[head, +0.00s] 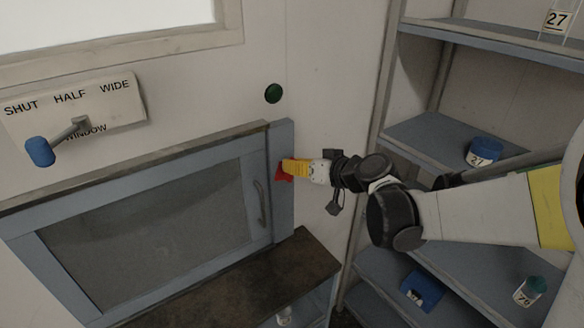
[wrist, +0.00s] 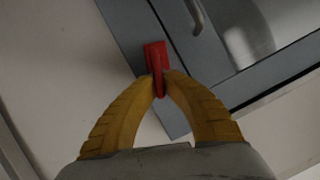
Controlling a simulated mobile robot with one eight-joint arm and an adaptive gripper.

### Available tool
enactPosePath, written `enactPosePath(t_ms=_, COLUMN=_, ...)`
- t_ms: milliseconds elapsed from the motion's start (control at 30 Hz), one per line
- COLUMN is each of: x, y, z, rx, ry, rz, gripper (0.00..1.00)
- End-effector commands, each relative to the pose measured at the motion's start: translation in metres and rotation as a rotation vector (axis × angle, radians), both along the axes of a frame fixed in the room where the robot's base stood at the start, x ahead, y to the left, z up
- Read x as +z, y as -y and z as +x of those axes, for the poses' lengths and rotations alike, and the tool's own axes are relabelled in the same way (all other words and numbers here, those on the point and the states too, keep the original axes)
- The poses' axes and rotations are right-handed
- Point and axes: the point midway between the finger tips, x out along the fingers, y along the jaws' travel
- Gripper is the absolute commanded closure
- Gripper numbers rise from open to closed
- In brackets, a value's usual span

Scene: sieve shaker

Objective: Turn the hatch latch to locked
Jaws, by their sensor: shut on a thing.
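The hatch latch is a red handle (head: 284,172) on the right side of the blue-grey hatch frame (head: 284,215). In the wrist view the red latch (wrist: 155,56) sits between the tips of my yellow fingers. My gripper (head: 289,167) comes from the right and is shut on the latch; in the wrist view its fingertips (wrist: 160,82) close around the latch's near end. The hatch (head: 150,230) has a dark glass pane and a grey pull handle (head: 260,203). I cannot read any locked marking by the latch.
A window lever with a blue knob (head: 40,152) is at the left on a lettered plate (head: 110,97). A green button (head: 273,93) is above the latch. A dark ledge (head: 300,262) lies below. Shelves (head: 430,130) with a blue-lidded jar (head: 484,152) stand at the right.

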Motion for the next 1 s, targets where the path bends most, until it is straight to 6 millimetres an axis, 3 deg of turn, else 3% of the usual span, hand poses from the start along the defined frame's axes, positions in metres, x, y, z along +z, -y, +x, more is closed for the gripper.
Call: enactPosePath(t_ms=1000, x=-0.014, y=0.009, z=0.006, rx=0.001, ry=-0.533, rz=0.789, gripper=1.00)
